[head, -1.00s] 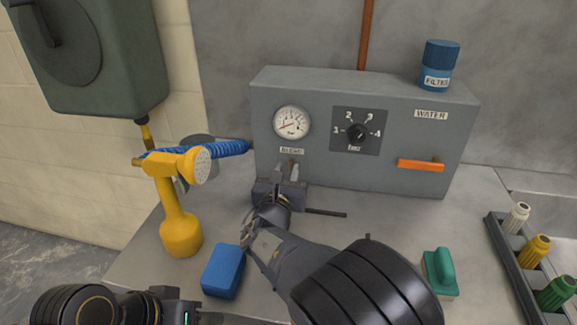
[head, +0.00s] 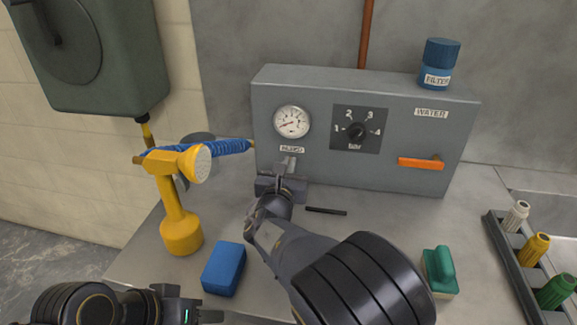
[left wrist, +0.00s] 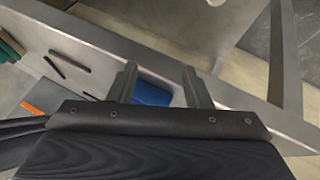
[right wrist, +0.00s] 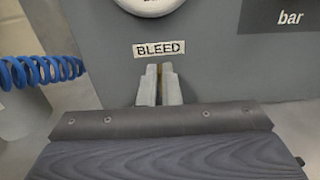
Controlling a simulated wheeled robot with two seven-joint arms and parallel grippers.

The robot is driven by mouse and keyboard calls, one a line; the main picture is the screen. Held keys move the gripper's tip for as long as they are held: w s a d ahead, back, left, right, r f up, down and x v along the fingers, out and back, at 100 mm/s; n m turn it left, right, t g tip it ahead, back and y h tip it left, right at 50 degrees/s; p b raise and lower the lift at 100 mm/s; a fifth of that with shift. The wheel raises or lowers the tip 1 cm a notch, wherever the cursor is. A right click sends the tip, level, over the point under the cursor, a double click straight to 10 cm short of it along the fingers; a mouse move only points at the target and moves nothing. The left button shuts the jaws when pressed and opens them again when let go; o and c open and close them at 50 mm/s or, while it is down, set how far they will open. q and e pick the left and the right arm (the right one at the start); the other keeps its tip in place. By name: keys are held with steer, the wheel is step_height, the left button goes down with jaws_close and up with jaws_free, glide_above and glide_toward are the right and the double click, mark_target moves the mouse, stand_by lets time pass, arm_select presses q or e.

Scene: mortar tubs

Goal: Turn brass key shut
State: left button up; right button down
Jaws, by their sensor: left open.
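The brass key is a thin sliver of brass (right wrist: 160,70) below the BLEED label (right wrist: 159,49), on the front of the grey box (head: 300,95). It is mostly hidden by my right gripper. My right gripper (head: 287,166) is at the box's lower left front, its fingers close together with the key between them; the fingers also show in the right wrist view (right wrist: 160,85). The key's exact angle cannot be made out. My left gripper (head: 205,310) is low at the left front, away from the key; its fingers are apart and empty in the left wrist view (left wrist: 160,88).
A yellow sprayer (head: 178,205) with a blue coiled hose (head: 215,148) stands left of my right arm. A blue block (head: 224,270), a dark rod (head: 326,211) and a green-handled tool (head: 440,268) lie on the bench. An orange handle (head: 421,163) is on the box.

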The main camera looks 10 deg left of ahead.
steer(key=shift+f+m+b, duration=0.25)
steer(key=shift+m+b, duration=0.05)
steer(key=shift+b, duration=0.3)
steer(key=m+b, duration=0.4)
steer(key=b, duration=0.3)
steer(key=f+m+b, duration=0.1)
steer(key=m+b, duration=0.4)
steer(key=b, duration=0.3)
steer(key=d+m+b, duration=0.1)
steer(key=m+b, duration=0.4)
steer(key=b, duration=0.2)
steer(key=shift+d+f, duration=0.1)
steer(key=shift+f, duration=0.05)
steer(key=shift+m+b, duration=1.7)
steer(key=shift+b, duration=0.05)
steer(key=c, duration=2.1)
jaws_free()
steer(key=o, duration=0.5)
steer(key=shift+c, duration=0.2)
steer(key=shift+s, duration=3.9)
